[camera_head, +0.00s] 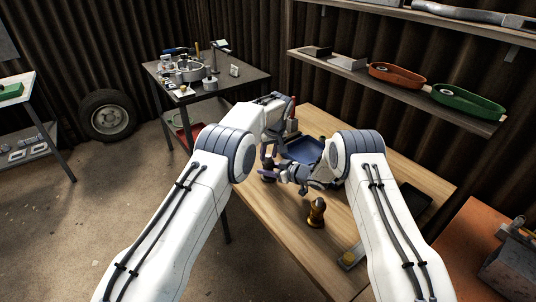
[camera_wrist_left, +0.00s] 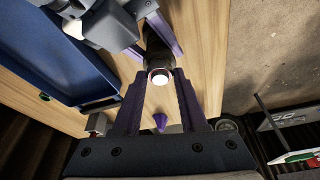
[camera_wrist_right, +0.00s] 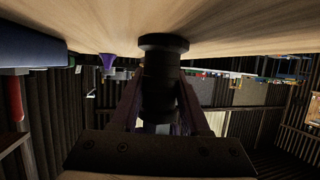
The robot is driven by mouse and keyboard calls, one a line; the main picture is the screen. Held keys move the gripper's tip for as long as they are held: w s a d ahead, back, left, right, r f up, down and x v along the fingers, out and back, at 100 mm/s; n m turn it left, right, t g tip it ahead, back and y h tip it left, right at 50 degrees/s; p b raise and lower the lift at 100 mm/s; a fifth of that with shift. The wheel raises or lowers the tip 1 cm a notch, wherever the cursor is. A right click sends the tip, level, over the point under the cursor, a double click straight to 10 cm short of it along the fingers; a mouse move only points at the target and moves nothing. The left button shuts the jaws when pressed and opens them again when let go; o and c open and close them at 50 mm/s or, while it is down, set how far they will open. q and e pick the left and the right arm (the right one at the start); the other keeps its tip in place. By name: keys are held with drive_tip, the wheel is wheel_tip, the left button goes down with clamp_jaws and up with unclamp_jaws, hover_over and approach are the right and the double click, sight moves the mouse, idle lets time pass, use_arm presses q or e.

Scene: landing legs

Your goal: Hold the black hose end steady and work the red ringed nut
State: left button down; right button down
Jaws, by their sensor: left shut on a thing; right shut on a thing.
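A black cylindrical piece stands on the table between my grippers; I take it as the black hose end (camera_wrist_right: 162,72), with a wide flange against the wood. In the left wrist view its top shows a pale round end (camera_wrist_left: 160,77). My left gripper (camera_wrist_left: 160,84) is shut on it from above. My right gripper (camera_wrist_right: 160,88) is shut on it from the side, and its purple fingers also flank it in the left wrist view. In the head view my arms mostly hide the spot. I cannot make out a red ringed nut.
A blue tray (camera_head: 304,149) lies just behind my grippers on the wooden table (camera_head: 275,212). A brass and black fitting (camera_head: 316,212) stands nearer. A small purple cone (camera_wrist_left: 160,121) stands close by. A dark flat tray (camera_head: 414,198) lies at right. A shelf (camera_head: 380,80) overhangs the back.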

use_arm(q)
drive_tip(key=shift+n, duration=0.6)
drive_tip(key=shift+c, duration=1.8)
unclamp_jaws()
drive_tip(key=shift+c, duration=0.4)
drive_tip(key=shift+c, duration=0.9)
